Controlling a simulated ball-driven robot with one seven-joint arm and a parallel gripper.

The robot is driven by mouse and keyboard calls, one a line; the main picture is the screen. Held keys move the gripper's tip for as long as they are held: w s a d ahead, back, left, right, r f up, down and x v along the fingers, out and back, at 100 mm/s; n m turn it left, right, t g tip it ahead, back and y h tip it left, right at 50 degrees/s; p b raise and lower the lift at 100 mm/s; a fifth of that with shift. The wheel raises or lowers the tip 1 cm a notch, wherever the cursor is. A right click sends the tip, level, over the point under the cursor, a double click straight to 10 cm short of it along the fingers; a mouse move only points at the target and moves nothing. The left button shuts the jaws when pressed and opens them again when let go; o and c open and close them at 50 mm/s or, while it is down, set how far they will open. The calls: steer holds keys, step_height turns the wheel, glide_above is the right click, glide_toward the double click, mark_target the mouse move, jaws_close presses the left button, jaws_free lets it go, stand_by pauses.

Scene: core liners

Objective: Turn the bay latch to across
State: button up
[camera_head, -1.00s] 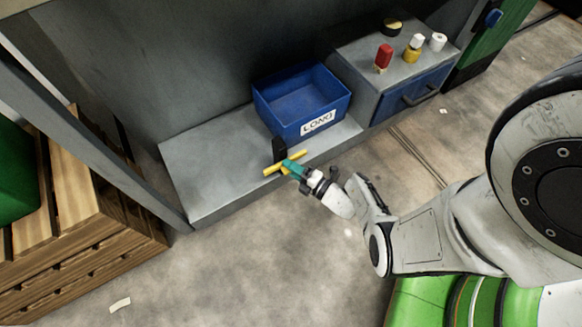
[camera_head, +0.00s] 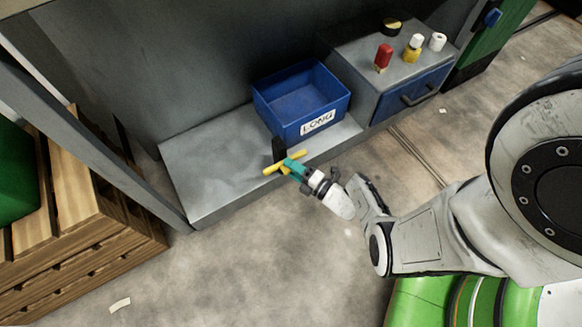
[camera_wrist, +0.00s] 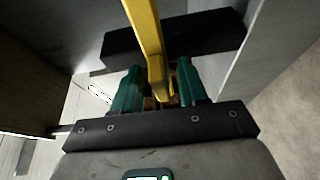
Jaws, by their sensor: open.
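The bay latch is a yellow bar handle (camera_head: 270,170) on a black mount (camera_head: 279,149) at the front of the grey shelf. In the head view the bar slants from lower left to upper right. My gripper (camera_head: 290,164) with teal fingers is at the middle of the bar. In the wrist view the yellow handle (camera_wrist: 145,30) runs down between the two teal fingers of my gripper (camera_wrist: 159,80), with the black mount (camera_wrist: 205,38) behind. The fingers are apart, one on each side of the handle; whether either touches it I cannot tell.
A blue bin (camera_head: 275,111) labelled LONG stands on the grey shelf (camera_head: 205,165) just behind the latch. A cabinet with a blue drawer (camera_head: 415,93) is to the right, with several small items on top. Wooden pallets (camera_head: 90,240) stand at left. The floor in front is mostly clear.

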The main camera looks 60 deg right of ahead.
steer(key=p+v, duration=0.1)
steer(key=v, duration=0.9)
steer(key=shift+s, duration=0.25)
